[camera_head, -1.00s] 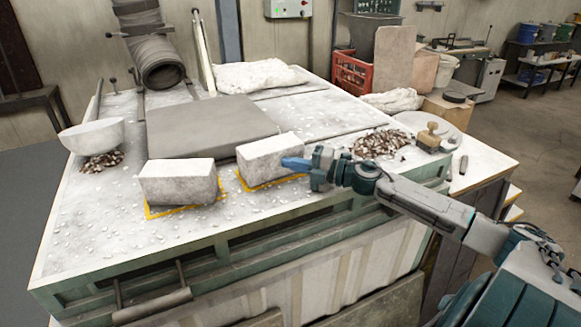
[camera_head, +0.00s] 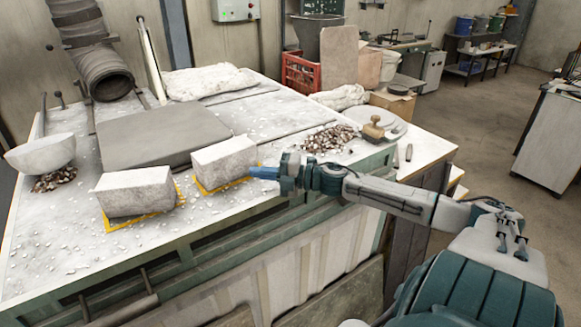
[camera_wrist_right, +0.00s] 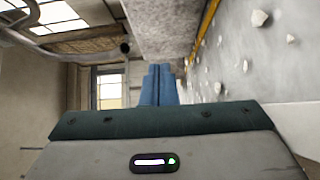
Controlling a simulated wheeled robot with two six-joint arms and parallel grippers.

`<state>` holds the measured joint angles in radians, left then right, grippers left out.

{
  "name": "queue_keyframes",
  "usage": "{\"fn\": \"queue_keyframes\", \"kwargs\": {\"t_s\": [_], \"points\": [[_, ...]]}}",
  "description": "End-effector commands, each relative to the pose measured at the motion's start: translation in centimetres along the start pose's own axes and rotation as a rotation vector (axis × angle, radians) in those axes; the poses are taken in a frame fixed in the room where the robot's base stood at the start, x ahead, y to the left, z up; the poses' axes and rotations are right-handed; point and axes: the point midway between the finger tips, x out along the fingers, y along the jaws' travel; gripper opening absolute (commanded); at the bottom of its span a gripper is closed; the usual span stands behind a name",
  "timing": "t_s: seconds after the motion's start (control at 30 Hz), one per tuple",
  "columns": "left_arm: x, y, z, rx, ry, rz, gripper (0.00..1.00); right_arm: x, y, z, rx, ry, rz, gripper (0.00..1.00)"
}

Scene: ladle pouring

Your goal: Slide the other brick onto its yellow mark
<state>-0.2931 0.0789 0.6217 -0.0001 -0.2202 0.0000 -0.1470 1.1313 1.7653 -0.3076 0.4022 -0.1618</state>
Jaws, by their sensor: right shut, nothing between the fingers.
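Two pale grey-white bricks lie on the dusty bench top. The left brick (camera_head: 135,192) sits on a yellow-outlined mark (camera_head: 140,219); yellow shows along its front and right side. The right brick (camera_head: 224,162) sits at a second yellow mark (camera_head: 222,187), whose front line shows below it. My right gripper (camera_head: 252,172) is shut and empty, its blue fingertips at the right end of the right brick; I cannot tell if they touch it. In the right wrist view, the shut fingers (camera_wrist_right: 158,85) point at the brick's rough face (camera_wrist_right: 170,30), with a yellow line (camera_wrist_right: 206,28) beside it. My left gripper is out of view.
A grey slab (camera_head: 160,132) lies behind the bricks. A white bowl (camera_head: 40,154) stands at the left. The bench's front edge is close below my right forearm.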

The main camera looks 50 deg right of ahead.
Motion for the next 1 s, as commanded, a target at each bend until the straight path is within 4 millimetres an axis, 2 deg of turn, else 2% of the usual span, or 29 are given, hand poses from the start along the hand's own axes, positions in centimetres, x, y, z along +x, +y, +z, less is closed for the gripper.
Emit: {"fn": "queue_keyframes", "kwargs": {"t_s": [0.03, 0.13, 0.4, 0.63, 0.7, 1.0], "points": [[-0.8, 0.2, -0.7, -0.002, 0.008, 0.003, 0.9, -0.4, 0.3, 0.0, 0.003, -0.003, -0.005, 0.0], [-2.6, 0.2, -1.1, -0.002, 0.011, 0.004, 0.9, -1.0, 0.7, 0.0, 0.005, -0.002, -0.002, 0.0], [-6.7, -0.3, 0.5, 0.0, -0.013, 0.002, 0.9, -2.9, 0.7, 0.0, 0.003, -0.004, -0.001, 0.0], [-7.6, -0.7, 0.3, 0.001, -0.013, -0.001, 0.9, -5.6, 0.2, 0.0, 0.002, -0.001, -0.005, 0.0], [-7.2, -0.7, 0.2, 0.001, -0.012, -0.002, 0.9, -6.2, -0.1, -0.1, 0.0, 0.003, -0.006, 0.0], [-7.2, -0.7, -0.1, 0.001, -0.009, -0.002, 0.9, -7.7, 0.0, -0.1, 0.0, 0.001, -0.001, 0.0]]}}
